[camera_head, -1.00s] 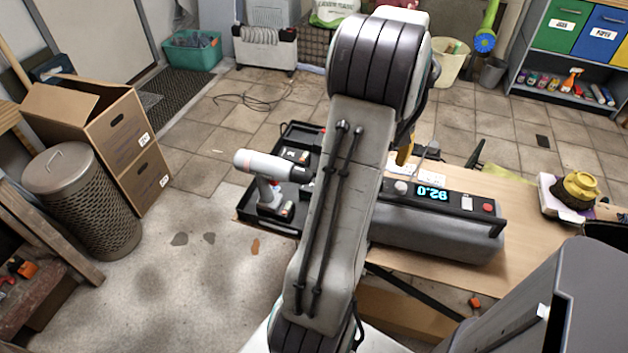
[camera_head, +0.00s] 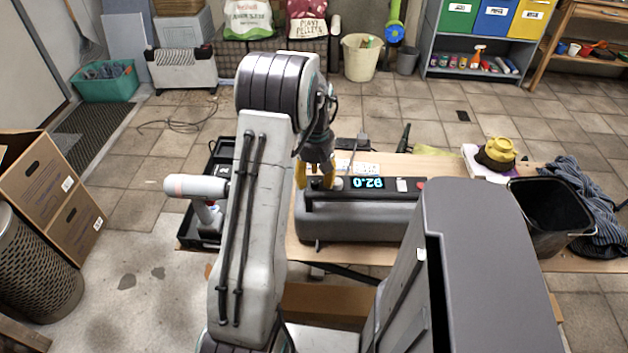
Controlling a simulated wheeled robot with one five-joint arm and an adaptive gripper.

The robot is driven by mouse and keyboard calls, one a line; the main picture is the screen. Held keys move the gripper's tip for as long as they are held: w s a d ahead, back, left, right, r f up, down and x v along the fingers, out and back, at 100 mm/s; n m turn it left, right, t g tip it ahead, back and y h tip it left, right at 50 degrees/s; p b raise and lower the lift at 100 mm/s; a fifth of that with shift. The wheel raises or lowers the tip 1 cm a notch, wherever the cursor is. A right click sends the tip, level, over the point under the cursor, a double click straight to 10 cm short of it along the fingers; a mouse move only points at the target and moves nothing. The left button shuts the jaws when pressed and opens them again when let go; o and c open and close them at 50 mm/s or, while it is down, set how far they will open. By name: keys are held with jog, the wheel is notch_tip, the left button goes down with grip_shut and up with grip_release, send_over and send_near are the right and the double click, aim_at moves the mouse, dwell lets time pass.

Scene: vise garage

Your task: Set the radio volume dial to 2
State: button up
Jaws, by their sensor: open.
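The radio (camera_head: 375,222) is a long dark grey box on the wooden table, with its display (camera_head: 367,183) lit in blue, reading 92.0 upside down to me. A pale round dial (camera_head: 338,184) sits just left of the display, close to my gripper; its setting is too small to read. A small pale button and a red button (camera_head: 420,183) lie to the right of the display. My gripper (camera_head: 316,178) has yellow fingers and is open, over the left end of the radio's panel beside the dial. I cannot tell whether a finger touches the dial.
A yellow-topped object (camera_head: 499,151), a black bin (camera_head: 552,210) and a dark cloth (camera_head: 588,200) are on the right of the table. Part of my own body covers the front right.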

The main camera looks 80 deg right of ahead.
jog(key=shift+f, duration=0.65)
jog(key=shift+c, duration=0.2)
grip_shut()
